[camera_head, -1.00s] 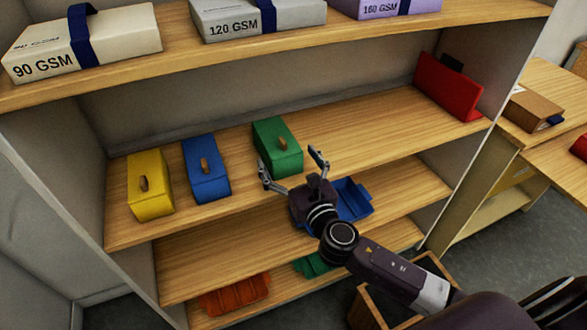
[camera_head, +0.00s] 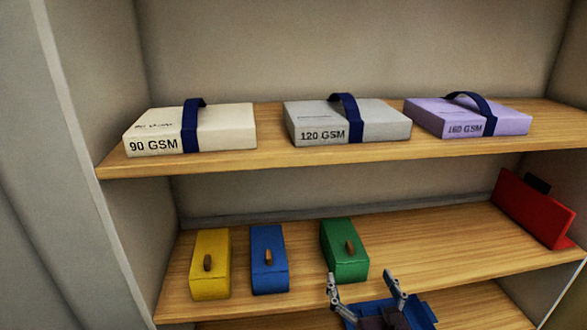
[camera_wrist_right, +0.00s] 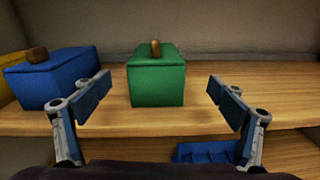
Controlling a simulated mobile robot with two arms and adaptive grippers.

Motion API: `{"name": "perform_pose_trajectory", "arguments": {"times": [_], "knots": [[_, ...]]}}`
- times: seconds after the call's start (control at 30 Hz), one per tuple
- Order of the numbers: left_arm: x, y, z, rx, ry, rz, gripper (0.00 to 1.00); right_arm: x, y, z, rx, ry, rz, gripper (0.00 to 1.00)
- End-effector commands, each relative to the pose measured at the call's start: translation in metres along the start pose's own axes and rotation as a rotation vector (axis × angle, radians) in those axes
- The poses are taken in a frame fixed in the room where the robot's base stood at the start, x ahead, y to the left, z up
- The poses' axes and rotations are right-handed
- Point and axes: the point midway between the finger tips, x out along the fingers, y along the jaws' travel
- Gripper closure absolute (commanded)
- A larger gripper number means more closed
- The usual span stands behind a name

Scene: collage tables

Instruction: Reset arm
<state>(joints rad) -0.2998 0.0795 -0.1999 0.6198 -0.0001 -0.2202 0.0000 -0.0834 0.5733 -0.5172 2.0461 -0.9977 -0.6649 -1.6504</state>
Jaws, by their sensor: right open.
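My right gripper (camera_head: 364,284) is open and empty at the bottom of the head view, in front of the middle shelf. The green box (camera_head: 344,250) with a wooden knob stands on that shelf just behind it. In the right wrist view the green box (camera_wrist_right: 156,80) sits between the two spread fingers (camera_wrist_right: 158,98), apart from both. The blue box (camera_wrist_right: 52,76) is left of the left finger. My left gripper is in neither view.
A yellow box (camera_head: 211,264) and the blue box (camera_head: 269,259) stand left of the green one. A red holder (camera_head: 532,207) is at the shelf's right end. Paper packs (camera_head: 190,126) lie on the upper shelf. A blue tray (camera_wrist_right: 205,152) is below. The middle shelf's right part is clear.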

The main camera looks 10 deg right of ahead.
Motion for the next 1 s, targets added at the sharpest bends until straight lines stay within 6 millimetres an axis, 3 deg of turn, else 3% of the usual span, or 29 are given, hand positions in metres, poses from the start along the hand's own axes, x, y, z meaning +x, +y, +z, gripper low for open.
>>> {"name": "perform_pose_trajectory", "arguments": {"times": [0.17,0.3,0.43,0.6,0.7,0.9,1.0], "knots": [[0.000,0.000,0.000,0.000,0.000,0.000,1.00,-0.023,-0.026,-0.025,0.471,0.093,-0.173,0.11],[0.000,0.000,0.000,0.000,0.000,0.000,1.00,-0.062,-0.050,-0.064,0.993,0.176,-0.416,0.11],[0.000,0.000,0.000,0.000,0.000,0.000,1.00,-0.110,-0.058,-0.105,1.444,0.221,-0.684,0.11],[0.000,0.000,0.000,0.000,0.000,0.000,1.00,-0.178,-0.049,-0.146,1.914,0.223,-1.061,0.11],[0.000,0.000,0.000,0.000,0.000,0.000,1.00,-0.211,-0.039,-0.160,2.096,0.202,-1.256,0.11],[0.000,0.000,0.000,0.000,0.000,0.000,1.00,-0.269,-0.015,-0.174,2.343,0.131,-1.616,0.11],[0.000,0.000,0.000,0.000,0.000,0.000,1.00,-0.288,-0.006,-0.183,2.407,0.091,-1.760,0.11]]}}
